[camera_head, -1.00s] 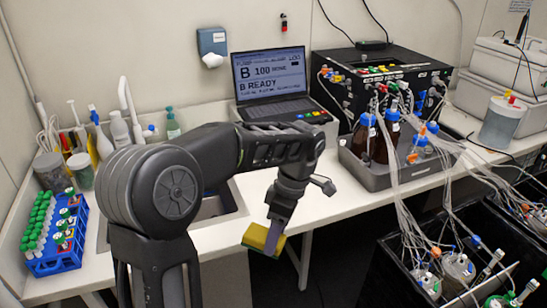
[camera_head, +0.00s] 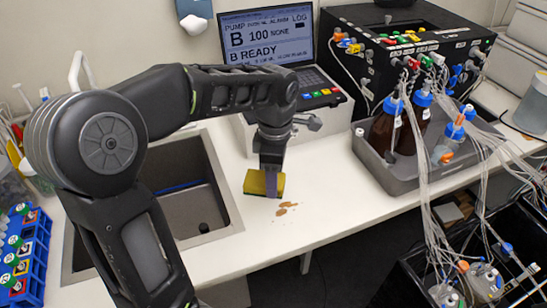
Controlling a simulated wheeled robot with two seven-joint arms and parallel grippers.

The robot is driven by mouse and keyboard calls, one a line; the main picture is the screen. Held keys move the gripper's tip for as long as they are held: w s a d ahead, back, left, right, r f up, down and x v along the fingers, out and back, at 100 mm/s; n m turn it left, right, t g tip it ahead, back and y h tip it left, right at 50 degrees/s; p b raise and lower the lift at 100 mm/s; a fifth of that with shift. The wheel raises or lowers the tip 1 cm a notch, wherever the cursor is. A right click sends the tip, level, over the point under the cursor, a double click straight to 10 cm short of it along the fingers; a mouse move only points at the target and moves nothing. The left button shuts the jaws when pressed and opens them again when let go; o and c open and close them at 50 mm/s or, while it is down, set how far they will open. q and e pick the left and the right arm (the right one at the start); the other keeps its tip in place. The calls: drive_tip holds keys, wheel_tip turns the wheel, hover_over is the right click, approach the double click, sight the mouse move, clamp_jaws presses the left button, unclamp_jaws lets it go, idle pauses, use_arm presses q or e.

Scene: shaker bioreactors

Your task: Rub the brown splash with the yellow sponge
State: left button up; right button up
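A yellow sponge (camera_head: 250,183) with a dark green side is held in my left gripper (camera_head: 271,184), whose arm comes in from the left. The gripper points down and is shut on the sponge. The brown splash (camera_head: 285,208) is a few small irregular patches with specks on the white counter (camera_head: 325,190). The sponge is just behind and to the left of the splash in the picture. I cannot tell whether the sponge touches the counter. My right gripper is not in view.
A sink (camera_head: 180,200) lies left of the sponge. A laptop-like controller (camera_head: 268,45) stands behind. On the right are a grey tray (camera_head: 385,178) with brown bottles (camera_head: 382,135) and hanging tubes (camera_head: 428,185). A blue tube rack (camera_head: 30,262) is at far left. Counter right of the splash is clear.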

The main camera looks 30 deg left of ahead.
use_arm(q)
drive_tip(key=shift+s+d, duration=0.1)
drive_tip(key=shift+s, duration=0.05)
drive_tip(key=shift+f+b, duration=1.95)
drive_tip(key=shift+f, duration=0.55)
